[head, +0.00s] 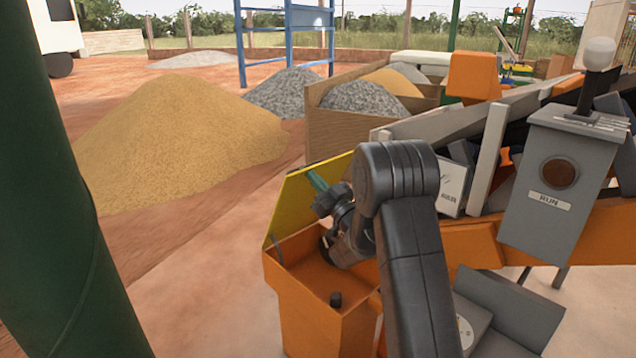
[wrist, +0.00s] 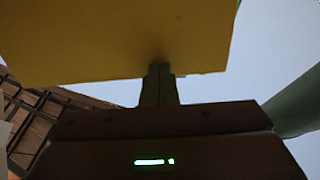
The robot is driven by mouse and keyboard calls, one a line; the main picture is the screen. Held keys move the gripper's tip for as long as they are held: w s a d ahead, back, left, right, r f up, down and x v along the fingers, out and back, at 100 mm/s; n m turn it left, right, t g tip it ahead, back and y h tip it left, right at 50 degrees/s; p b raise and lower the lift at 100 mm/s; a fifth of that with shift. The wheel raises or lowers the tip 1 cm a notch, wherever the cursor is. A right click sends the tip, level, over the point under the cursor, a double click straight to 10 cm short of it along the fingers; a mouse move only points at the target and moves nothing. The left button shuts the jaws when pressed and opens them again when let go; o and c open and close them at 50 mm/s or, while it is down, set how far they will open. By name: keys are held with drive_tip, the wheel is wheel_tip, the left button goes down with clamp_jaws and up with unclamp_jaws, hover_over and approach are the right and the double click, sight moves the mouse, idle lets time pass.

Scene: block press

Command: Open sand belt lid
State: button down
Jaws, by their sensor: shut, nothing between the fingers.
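A yellow lid (head: 283,208) stands raised and tilted at the back edge of an orange open-topped box (head: 330,318). The inside of the box shows, with a small dark knob in it. My gripper (head: 317,181) is at the lid's inner face, its slim green fingers shut with nothing between them. In the wrist view the yellow lid (wrist: 110,40) fills the top, and the shut fingertips (wrist: 160,70) meet its lower part. I cannot tell whether they press on it. My arm hides part of the box and the lid's right side.
A grey box labelled RUN (head: 565,160), with a round dark button, stands at the right beside a conveyor frame (head: 490,155). A sand heap (head: 180,135) and a gravel heap (head: 285,95) lie behind. A dark green post (head: 60,200) is at the left.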

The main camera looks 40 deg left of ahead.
drive_tip(key=a+r+h+p, duration=0.2)
drive_tip(key=a+p, duration=0.2)
drive_tip(key=a, duration=0.3)
drive_tip(key=w+a+r+h+p, duration=0.1)
drive_tip(key=a+r+h+p, duration=0.2)
drive_tip(key=a+p, duration=0.2)
drive_tip(key=a, duration=0.2)
drive_tip(key=shift+a+r, duration=0.15)
drive_tip(key=shift+a, duration=0.25)
